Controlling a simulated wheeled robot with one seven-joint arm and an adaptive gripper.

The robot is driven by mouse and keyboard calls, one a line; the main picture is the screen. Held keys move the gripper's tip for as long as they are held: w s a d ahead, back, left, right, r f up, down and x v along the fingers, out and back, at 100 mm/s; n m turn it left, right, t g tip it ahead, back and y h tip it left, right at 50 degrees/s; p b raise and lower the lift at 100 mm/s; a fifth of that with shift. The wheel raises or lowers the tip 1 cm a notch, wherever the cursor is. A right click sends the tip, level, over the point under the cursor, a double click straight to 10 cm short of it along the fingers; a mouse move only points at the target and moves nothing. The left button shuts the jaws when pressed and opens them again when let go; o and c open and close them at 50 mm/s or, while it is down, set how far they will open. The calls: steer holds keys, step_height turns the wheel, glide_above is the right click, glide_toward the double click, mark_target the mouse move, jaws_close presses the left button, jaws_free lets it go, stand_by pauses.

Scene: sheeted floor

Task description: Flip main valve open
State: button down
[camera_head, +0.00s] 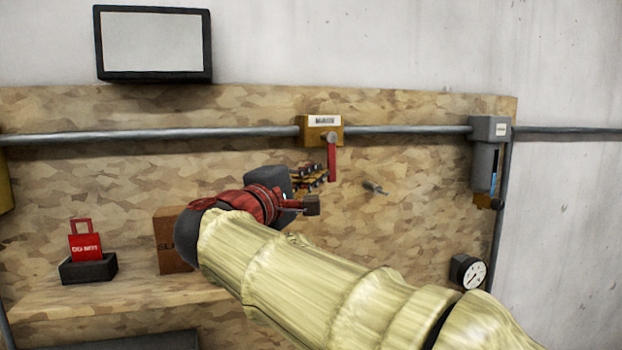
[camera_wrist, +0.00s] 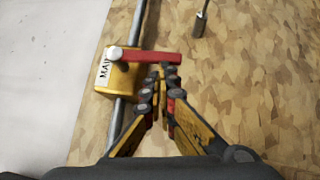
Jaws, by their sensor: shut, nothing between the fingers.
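The main valve (camera_head: 313,133) is a yellow block labelled MAIN on the grey pipe (camera_head: 230,131). Its red handle (camera_head: 332,160) hangs straight down, across the pipe's line. In the wrist view, which is turned on its side, the yellow valve body (camera_wrist: 124,85) is left of centre and the red handle (camera_wrist: 155,57) points right from a light pivot. My gripper (camera_head: 314,178) is just left of the handle's lower part in the head view. In the wrist view, the fingertips of my gripper (camera_wrist: 161,76) are together at the handle's edge, with nothing between them. Whether they touch it is unclear.
A peg (camera_head: 376,188) sticks out of the board right of the handle. A grey box (camera_head: 490,130) and a gauge (camera_head: 469,272) are at the right. A red tag (camera_head: 84,246) in a dark holder (camera_head: 88,269) and a brown box (camera_head: 168,238) stand lower left.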

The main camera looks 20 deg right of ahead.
mark_target(328, 179)
steer(key=shift+d+f, duration=0.1)
steer(key=shift+f, duration=0.05)
steer(key=d+n+t+b, duration=0.1)
steer(key=b, duration=0.1)
steer(key=f+n+t+b, duration=0.1)
steer(key=b, duration=0.2)
steer(key=d+n+h+b, duration=0.1)
steer(key=b, duration=0.2)
steer(key=shift+d+f+n+t, duration=0.3)
steer(key=shift+t, duration=0.1)
steer(key=d+r+n+t+b, duration=0.3)
steer(key=d+b, duration=0.4)
steer(key=b, duration=0.4)
steer(key=shift+r+n+y+b, duration=0.3)
steer(key=shift+n+y+b, duration=0.1)
steer(key=shift+n, duration=0.3)
steer(key=shift+d+r, duration=0.15)
steer(key=shift+d, duration=0.05)
stand_by(0.8)
stand_by(0.4)
